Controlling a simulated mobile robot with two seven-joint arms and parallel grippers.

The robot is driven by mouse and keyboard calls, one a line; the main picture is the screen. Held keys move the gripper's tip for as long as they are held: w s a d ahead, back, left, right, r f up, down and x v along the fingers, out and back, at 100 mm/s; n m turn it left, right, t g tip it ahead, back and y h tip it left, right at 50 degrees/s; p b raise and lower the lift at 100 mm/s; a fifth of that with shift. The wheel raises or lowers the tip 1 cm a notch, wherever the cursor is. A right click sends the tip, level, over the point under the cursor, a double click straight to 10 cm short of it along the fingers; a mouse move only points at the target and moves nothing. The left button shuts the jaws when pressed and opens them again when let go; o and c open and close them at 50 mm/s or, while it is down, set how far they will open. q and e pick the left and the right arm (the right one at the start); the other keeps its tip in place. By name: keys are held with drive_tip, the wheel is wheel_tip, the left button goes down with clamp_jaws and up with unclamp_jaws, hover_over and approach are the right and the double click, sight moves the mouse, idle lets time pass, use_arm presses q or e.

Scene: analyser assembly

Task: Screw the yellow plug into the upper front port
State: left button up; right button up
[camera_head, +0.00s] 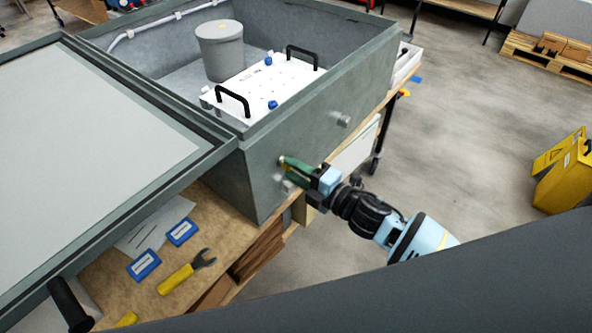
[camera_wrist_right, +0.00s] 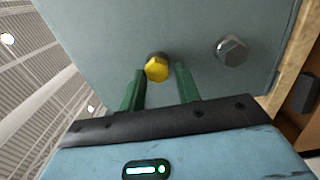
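The yellow plug (camera_wrist_right: 157,68) sits at a dark round port in the grey wall of the analyser housing (camera_head: 245,178). How deep it is screwed in cannot be told. My right gripper (camera_head: 287,168) is at the outside of this wall. In the wrist view its green fingers (camera_wrist_right: 159,72) stand open on either side of the plug, with a visible gap on both sides. In the head view the gripper hides the plug. A metal hex plug (camera_wrist_right: 231,50) is on the same wall, to the right in the wrist view. My left gripper is not in view.
A metal fitting (camera_head: 344,120) sticks out farther along the wall. The open lid (camera_head: 90,130) fills the left. On the wooden bench (camera_head: 228,208) lie a yellow-handled wrench (camera_head: 185,273), blue-framed labels (camera_head: 144,264) and paper. The floor right of my arm is clear up to a yellow object (camera_head: 560,175).

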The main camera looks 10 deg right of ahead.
clamp_jaws()
idle(0.3)
